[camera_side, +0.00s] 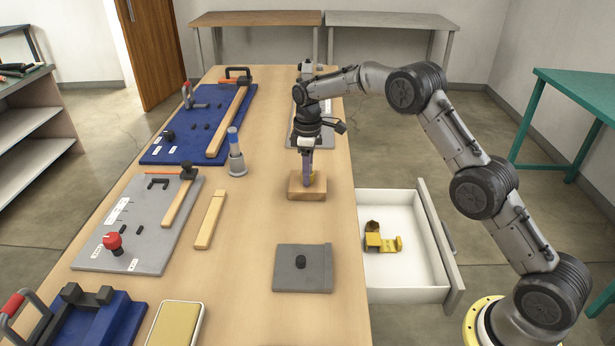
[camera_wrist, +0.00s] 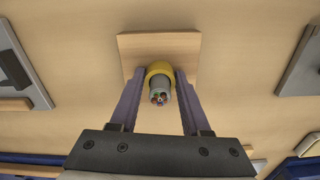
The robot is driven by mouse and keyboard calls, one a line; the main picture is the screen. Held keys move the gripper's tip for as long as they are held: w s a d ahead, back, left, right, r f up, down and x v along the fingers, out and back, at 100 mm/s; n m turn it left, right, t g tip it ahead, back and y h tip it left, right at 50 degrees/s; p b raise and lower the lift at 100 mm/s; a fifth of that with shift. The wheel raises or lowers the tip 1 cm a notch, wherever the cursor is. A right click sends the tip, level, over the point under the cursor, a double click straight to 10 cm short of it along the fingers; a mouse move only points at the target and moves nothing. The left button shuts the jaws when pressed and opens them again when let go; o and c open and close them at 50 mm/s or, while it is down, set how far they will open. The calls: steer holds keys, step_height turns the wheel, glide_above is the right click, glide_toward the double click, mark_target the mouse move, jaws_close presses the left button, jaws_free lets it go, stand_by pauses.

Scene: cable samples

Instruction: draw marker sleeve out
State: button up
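A grey cable sample (camera_wrist: 158,92) with several coloured cores at its end stands on a square wooden block (camera_side: 307,192), which also shows in the wrist view (camera_wrist: 130,45). A yellow marker sleeve (camera_wrist: 159,69) is around the cable, below its cut end. My gripper (camera_wrist: 161,75) points down over the block, with one purple finger on each side of the sleeve. Both fingers appear to touch the sleeve, with no clear gap. In the side view my gripper (camera_side: 308,172) hides most of the cable, and only a bit of yellow shows.
A grey stand with a blue-topped piece (camera_side: 236,152) is to the left. A wooden bar (camera_side: 210,219) and a grey plate with a black knob (camera_side: 302,268) lie nearer. An open white drawer (camera_side: 405,285) at the right holds a yellow part (camera_side: 382,240). Tool boards line the left side.

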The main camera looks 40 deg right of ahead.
jaws_close()
steer(key=shift+r, duration=0.7)
stand_by(0.5)
steer(key=shift+r, duration=4.3)
